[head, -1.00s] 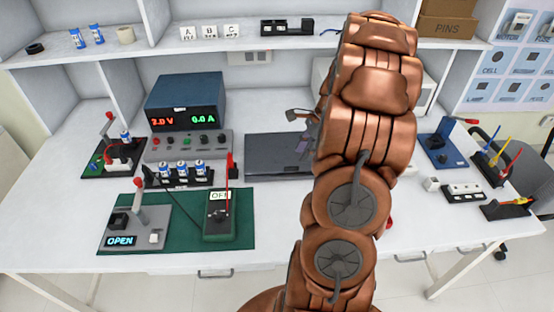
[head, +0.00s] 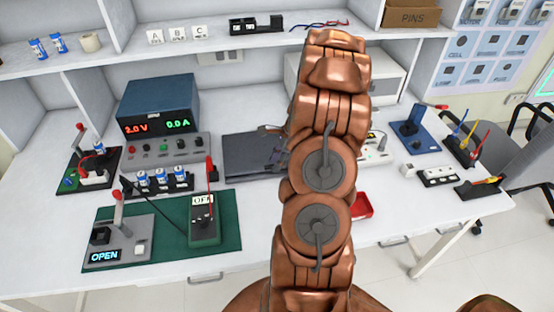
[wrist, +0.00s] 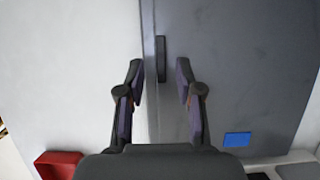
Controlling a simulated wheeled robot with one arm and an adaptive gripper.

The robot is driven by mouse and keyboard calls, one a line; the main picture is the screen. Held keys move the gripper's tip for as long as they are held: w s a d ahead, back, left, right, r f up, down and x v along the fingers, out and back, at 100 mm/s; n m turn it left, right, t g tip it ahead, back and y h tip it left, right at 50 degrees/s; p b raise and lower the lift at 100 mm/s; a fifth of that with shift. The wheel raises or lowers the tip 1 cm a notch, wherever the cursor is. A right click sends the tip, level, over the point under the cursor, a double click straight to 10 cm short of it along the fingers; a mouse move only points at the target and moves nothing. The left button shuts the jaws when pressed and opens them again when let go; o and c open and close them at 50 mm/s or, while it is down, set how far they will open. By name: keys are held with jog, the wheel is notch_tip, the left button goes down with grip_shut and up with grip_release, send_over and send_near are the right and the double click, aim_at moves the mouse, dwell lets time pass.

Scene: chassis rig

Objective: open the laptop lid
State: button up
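The laptop (head: 250,154) is a flat, dark grey slab lying shut on the white bench, partly hidden behind my arm in the head view. In the wrist view its dark grey lid (wrist: 245,65) fills the right side, with a thin lighter strip along its edge. A small dark bar (wrist: 161,58), like a tab, sits near that edge. My gripper (wrist: 160,70) is open, its fingertips on either side of the lower end of the bar. I cannot tell whether they touch it. In the head view my arm hides most of the gripper.
A power supply (head: 158,108) and a battery holder (head: 160,184) stand left of the laptop. A green mat (head: 228,230) with a meter (head: 204,226) lies nearer. A red tray (head: 363,206) is right of my arm and also shows in the wrist view (wrist: 58,165). A shelf overhangs behind.

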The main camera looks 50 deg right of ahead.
jog(key=shift+f, duration=0.25)
jog(key=shift+c, duration=0.3)
grip_shut()
